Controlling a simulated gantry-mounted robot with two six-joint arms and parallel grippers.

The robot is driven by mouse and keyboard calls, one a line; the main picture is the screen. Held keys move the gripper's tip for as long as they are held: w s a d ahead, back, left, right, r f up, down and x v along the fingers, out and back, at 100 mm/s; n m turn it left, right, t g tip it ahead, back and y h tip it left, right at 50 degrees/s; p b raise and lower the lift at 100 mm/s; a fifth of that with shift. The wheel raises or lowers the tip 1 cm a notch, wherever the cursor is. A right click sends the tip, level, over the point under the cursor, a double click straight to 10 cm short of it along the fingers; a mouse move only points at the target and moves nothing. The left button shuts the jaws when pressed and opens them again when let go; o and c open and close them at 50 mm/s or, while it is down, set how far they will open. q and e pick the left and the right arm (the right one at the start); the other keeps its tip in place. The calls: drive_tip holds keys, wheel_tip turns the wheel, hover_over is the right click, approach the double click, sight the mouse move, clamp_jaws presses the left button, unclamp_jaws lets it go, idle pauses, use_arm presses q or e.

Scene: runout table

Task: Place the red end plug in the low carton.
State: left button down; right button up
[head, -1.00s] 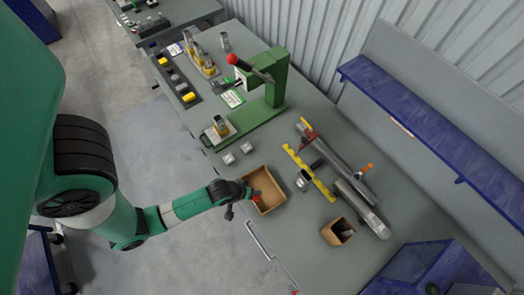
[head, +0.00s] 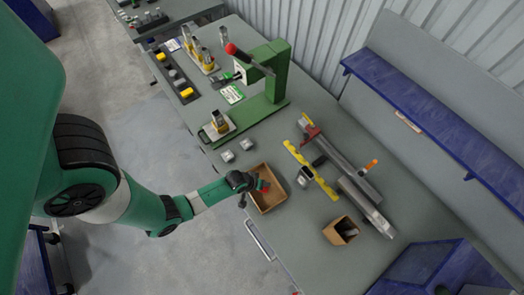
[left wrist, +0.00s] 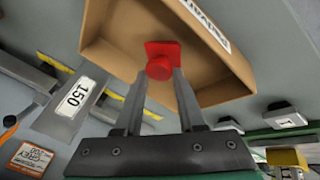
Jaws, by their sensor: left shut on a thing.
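My left gripper (head: 256,184) is shut on the red end plug (head: 262,185). In the left wrist view, the red end plug (left wrist: 162,60), with a square flange and a round part, sits between the fingertips (left wrist: 160,76). The low carton (head: 276,204) is a shallow open brown box near the table's front edge. The plug is over its opening; the carton's wall (left wrist: 215,48) surrounds it in the left wrist view. I cannot tell exactly how high the plug is above the carton floor. My right gripper is not in view.
Two small grey blocks (head: 237,149) lie just left of the carton. A green press (head: 272,85) stands behind them. A yellow strip (head: 318,172) and grey profiles (head: 352,180) lie to the right. A smaller, taller carton (head: 341,232) stands right of the low carton.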

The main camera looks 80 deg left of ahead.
use_arm(q)
drive_tip(key=shift+f, duration=0.2)
drive_tip(key=c, duration=0.5)
unclamp_jaws()
drive_tip(key=shift+r, duration=0.1)
drive_tip(key=shift+s+r, duration=0.1)
drive_tip(key=shift+r, duration=0.35)
drive_tip(key=p+v, duration=0.5)
drive_tip(key=v, duration=0.6)
drive_tip(key=shift+s+d+r, duration=0.15)
